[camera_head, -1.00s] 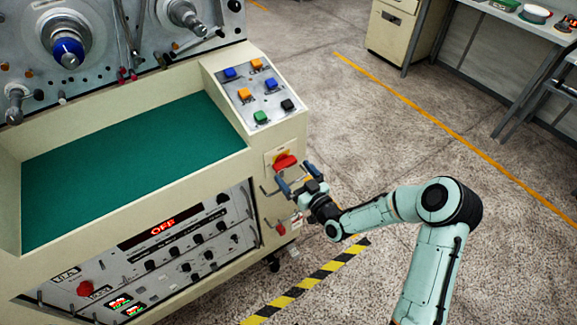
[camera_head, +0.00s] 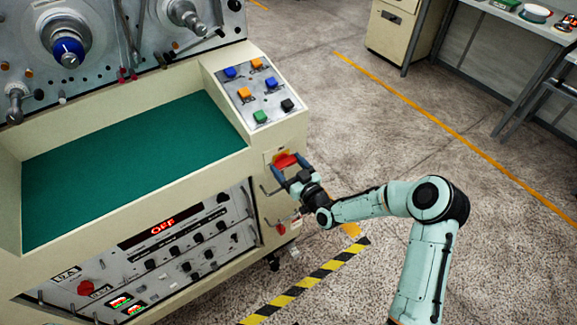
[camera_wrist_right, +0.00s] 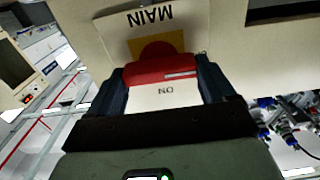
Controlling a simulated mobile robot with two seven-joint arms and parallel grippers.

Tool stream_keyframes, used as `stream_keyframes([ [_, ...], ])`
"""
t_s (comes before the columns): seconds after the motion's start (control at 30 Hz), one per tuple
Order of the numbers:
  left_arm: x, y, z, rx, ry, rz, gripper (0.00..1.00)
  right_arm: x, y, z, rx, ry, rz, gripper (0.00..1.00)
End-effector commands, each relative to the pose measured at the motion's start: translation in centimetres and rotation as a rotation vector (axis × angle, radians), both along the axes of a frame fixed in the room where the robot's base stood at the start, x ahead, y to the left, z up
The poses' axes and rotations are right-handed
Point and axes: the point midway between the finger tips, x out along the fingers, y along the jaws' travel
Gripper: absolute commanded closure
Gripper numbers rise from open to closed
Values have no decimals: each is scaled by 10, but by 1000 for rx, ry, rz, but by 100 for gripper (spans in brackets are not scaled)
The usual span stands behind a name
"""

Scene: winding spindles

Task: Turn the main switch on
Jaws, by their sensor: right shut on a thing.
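The display (camera_head: 163,227) on the machine's front reads OFF in red. My left gripper is out of view.
A metal handle (camera_head: 268,191) sticks out just left of my right gripper, and a smaller red switch (camera_head: 281,229) sits below. The sloped panel (camera_head: 262,105) with coloured buttons is above. The floor to the right is open, with a grey table (camera_head: 520,45) farther back.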

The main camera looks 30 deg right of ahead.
Motion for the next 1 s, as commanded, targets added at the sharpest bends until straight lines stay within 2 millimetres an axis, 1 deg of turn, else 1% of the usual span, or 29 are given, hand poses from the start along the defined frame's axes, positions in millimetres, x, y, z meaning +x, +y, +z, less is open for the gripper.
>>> stream_keyframes([
  [0.17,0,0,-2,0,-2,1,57,0,0,0,44,3,0,47],
  [0.37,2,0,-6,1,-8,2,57,0,-1,-1,162,13,0,47],
  [0.63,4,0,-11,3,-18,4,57,0,-2,-2,405,33,-1,47],
  [1.0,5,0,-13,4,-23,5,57,0,-3,-2,757,59,0,47],
])
